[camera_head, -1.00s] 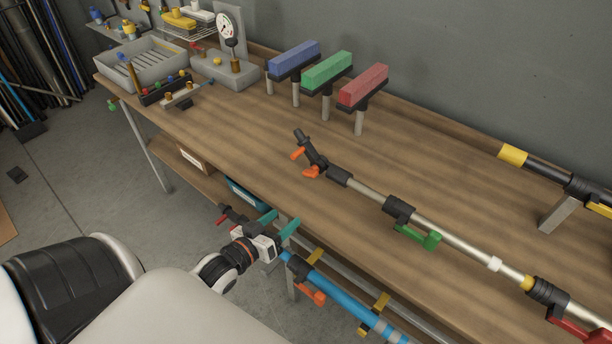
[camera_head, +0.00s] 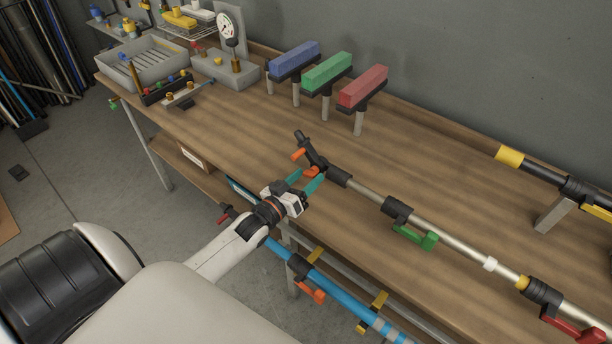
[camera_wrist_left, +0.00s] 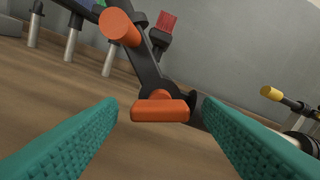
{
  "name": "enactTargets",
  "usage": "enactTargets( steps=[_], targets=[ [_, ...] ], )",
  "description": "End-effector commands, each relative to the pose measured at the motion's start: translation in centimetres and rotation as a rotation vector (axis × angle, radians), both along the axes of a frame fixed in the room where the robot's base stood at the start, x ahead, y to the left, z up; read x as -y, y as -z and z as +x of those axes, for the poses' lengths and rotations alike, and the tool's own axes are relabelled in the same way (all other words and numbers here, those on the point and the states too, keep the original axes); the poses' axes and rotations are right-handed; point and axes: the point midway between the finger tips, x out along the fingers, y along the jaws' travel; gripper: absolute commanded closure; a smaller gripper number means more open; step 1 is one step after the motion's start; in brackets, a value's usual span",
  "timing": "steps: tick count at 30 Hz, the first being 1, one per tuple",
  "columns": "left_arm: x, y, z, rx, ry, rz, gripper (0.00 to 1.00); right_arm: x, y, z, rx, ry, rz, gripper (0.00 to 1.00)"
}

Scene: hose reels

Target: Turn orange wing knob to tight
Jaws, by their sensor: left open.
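The orange wing knob (camera_head: 311,172) is on the black angled joint (camera_head: 318,160) at the near end of a silver pole on the workbench. In the left wrist view the knob (camera_wrist_left: 160,109) shows as a flat orange bar lying level. A second orange piece, a round-ended handle (camera_wrist_left: 120,27), sticks out above it on the same joint; it also shows in the head view (camera_head: 298,154). My left gripper (camera_head: 307,182) is open, its teal fingers pointing at the knob. In the left wrist view the knob lies ahead between the fingertips, with no contact visible. My right gripper is not seen.
The silver pole (camera_head: 365,193) runs right across the bench, with a green lever (camera_head: 415,237) and a red lever (camera_head: 568,328). Blue, green and red blocks (camera_head: 362,88) stand on posts behind. A blue pole (camera_head: 335,292) hangs along the bench's front. The bench middle (camera_head: 240,130) is clear.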

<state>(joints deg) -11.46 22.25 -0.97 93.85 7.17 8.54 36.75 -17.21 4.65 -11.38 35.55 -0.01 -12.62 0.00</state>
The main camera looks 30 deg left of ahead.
Motion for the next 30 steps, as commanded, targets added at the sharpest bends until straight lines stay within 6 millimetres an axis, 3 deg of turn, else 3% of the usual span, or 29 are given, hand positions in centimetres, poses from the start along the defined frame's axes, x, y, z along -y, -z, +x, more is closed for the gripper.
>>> enactTargets(
  steps=[11,19,30],
  targets=[
    [0.07,0.03,0.69,-0.001,0.000,0.000,0.40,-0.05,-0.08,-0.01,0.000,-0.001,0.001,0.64],
    [0.07,0.01,0.67,0.000,0.000,0.000,0.83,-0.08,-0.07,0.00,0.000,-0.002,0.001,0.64],
    [0.06,-0.01,0.66,0.003,-0.001,0.058,0.85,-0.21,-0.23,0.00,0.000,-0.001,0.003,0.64]
  ],
)
